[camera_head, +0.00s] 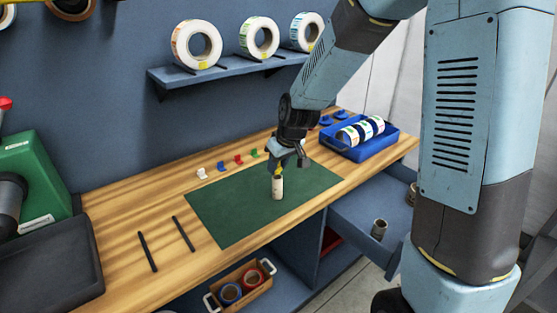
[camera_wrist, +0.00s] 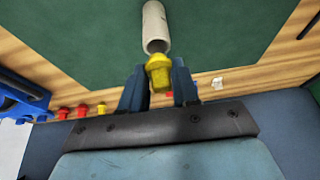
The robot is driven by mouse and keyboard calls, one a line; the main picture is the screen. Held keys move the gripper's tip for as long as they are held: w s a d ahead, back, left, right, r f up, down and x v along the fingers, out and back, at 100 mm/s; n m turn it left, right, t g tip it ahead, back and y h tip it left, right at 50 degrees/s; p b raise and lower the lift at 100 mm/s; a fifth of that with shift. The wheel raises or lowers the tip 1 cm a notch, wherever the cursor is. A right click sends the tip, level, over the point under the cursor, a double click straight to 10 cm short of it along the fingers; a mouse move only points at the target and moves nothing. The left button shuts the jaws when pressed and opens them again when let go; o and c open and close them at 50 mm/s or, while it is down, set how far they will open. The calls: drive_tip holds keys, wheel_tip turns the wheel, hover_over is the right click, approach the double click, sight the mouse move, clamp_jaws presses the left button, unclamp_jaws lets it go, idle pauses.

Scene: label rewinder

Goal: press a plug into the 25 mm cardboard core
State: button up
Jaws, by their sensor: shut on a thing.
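My gripper (camera_head: 281,166) is shut on a yellow plug (camera_wrist: 159,72), which sits between the two fingertips in the wrist view. The pale cardboard core (camera_head: 277,188) stands upright on the green mat (camera_head: 235,218). The plug (camera_head: 278,171) shows just above the top of the core in the head view. In the wrist view the open end of the core (camera_wrist: 155,24) is right beside the plug's tip. I cannot tell whether the plug touches the rim. Part of the plug is hidden by the fingers.
Several small coloured pieces, including a red one (camera_head: 239,160), line the bench behind the mat. A blue tray (camera_head: 371,154) with label rolls stands to the right. An open drawer (camera_head: 352,205) juts out at the front right. Two dark bars (camera_head: 183,234) lie left of the mat.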

sight(279, 177)
drive_tip(key=shift+f, duration=0.95)
drive_tip(key=shift+s+f, duration=0.1)
drive_tip(key=shift+s+f, duration=0.25)
drive_tip(key=shift+f, duration=0.05)
drive_tip(key=shift+o, duration=0.4)
drive_tip(key=shift+w+f, duration=0.1)
drive_tip(key=shift+w, duration=0.1)
clamp_jaws()
drive_tip(key=shift+d+f, duration=0.15)
drive_tip(key=shift+f, duration=0.9)
idle(1.4)
idle(0.4)
